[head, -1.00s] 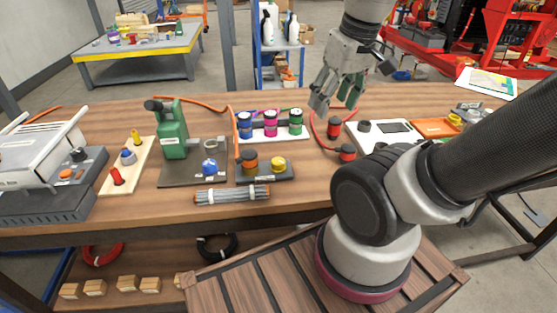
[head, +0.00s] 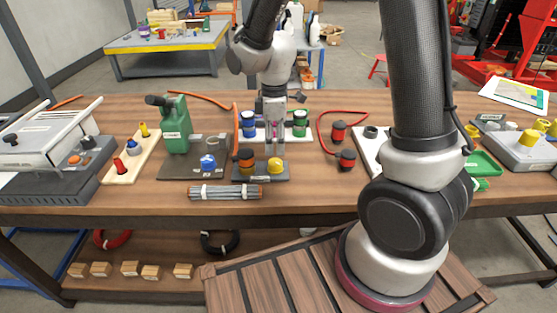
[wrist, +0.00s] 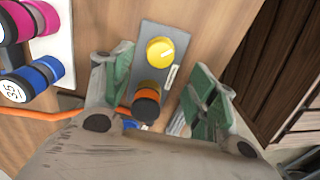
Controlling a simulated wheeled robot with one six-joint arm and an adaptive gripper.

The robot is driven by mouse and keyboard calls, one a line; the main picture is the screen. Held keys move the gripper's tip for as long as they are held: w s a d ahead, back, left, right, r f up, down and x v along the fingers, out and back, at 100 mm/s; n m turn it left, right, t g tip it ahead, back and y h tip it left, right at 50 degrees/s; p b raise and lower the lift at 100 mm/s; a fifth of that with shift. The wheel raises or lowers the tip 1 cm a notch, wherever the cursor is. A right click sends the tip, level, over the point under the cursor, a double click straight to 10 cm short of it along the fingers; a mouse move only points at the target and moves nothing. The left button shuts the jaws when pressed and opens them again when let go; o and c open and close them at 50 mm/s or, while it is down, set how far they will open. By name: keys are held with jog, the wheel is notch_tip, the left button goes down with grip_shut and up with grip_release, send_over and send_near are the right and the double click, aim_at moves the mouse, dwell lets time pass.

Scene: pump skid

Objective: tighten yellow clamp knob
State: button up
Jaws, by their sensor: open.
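The yellow clamp knob (head: 276,165) stands on a small dark plate (head: 262,178) at the front middle of the bench. It also shows in the wrist view (wrist: 160,52), round and yellow with a pale mark on top. A black knob with an orange band (head: 246,161) stands beside it on the same plate. My gripper (head: 274,146) points down just above and behind the yellow knob. In the wrist view its green-padded fingers (wrist: 162,66) are spread to either side of the plate, with the yellow knob between and beyond them, apparently untouched.
A bundle of grey rods (head: 225,192) lies in front of the plate. A green pump (head: 177,125) with a blue knob (head: 208,163) stands left. Blue, magenta and green knobs sit behind on a white block (wrist: 58,45). Red-and-black parts (head: 346,160) stand to the right.

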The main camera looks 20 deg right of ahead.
aim_at(275, 162)
notch_tip(275, 162, down, 7)
jog(key=shift+f, duration=0.2)
jog(key=c, duration=1)
